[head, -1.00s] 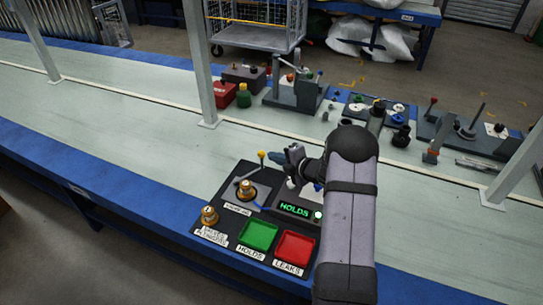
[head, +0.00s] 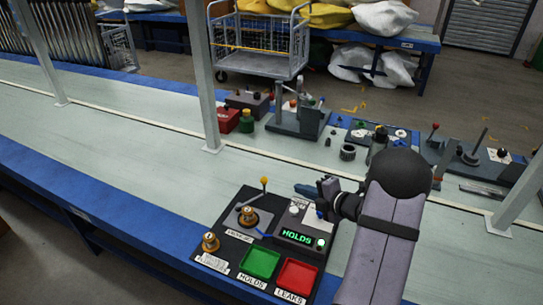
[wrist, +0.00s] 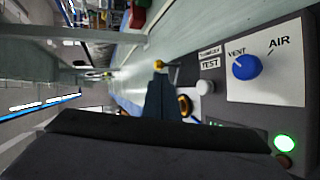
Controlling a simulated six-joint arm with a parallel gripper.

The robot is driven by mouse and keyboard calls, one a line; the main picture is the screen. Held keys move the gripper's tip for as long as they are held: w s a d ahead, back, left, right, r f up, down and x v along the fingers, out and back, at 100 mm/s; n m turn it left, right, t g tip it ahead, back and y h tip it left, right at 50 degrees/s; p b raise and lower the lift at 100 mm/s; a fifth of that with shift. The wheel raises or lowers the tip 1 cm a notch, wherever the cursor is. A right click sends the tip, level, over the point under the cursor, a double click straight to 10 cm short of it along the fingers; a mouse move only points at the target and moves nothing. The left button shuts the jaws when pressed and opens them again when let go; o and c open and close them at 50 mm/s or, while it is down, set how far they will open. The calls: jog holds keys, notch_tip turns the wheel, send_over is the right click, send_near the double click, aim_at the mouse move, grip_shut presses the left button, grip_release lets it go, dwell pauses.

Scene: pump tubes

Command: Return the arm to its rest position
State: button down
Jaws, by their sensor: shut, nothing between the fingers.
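My gripper (head: 306,190) is shut and empty in the head view, above the far right part of the black test panel (head: 228,222). Its blue fingers (wrist: 160,98) show closed together in the wrist view. The panel's display (head: 297,237) reads HOLDS in green, and a green lamp (wrist: 285,143) is lit. A blue knob (wrist: 246,67) sits on a white plate marked VENT and AIR. One brass part (head: 248,217) stands in the panel's fixture, another (head: 210,242) at its left front. The green tray (head: 260,263) and red tray (head: 298,276) look empty.
A grey post (head: 203,80) rises from the bench. The bench (head: 120,150) left of the panel is clear.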

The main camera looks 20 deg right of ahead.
jog(key=s+a+m+g+h, duration=0.2)
jog(key=s+a+m+g, duration=0.4)
jog(key=s+a+m, duration=0.65)
jog(key=s+a+m+g+h, duration=0.2)
jog(key=s+a+m+g, duration=0.6)
jog(key=s, duration=0.7)
notch_tip(320, 180, up, 14)
jog(key=d+t+p, duration=0.1)
jog(key=p, duration=1.4)
jog(key=shift+r+m, duration=0.25)
jog(key=shift+m, duration=0.2)
